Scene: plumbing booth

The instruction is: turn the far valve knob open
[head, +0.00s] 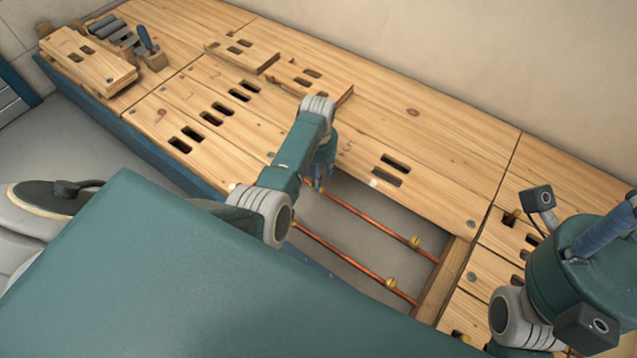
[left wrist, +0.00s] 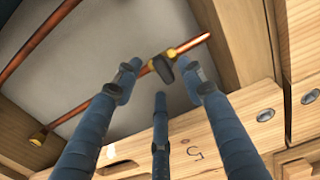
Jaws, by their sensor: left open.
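The far valve knob (left wrist: 163,68) is a dark oblong handle on a brass fitting of the far copper pipe (left wrist: 105,95) in the left wrist view. In the head view my arm and gripper hide it. My left gripper (head: 318,185) reaches down into the floor opening at the left end of the far pipe. Its blue fingers (left wrist: 160,85) are spread, with the knob just beyond and between the tips. I cannot tell whether any finger touches it. My right arm shows at the right of the head view, but its fingertips do not.
A near copper pipe (head: 340,257) runs parallel in the opening. Brass fittings sit on the near pipe (head: 390,283) and the far pipe (head: 415,242). A wooden joist (head: 442,280) bounds the opening at right. Slotted floorboards (head: 430,180) surround it; loose boards (head: 88,62) lie at upper left.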

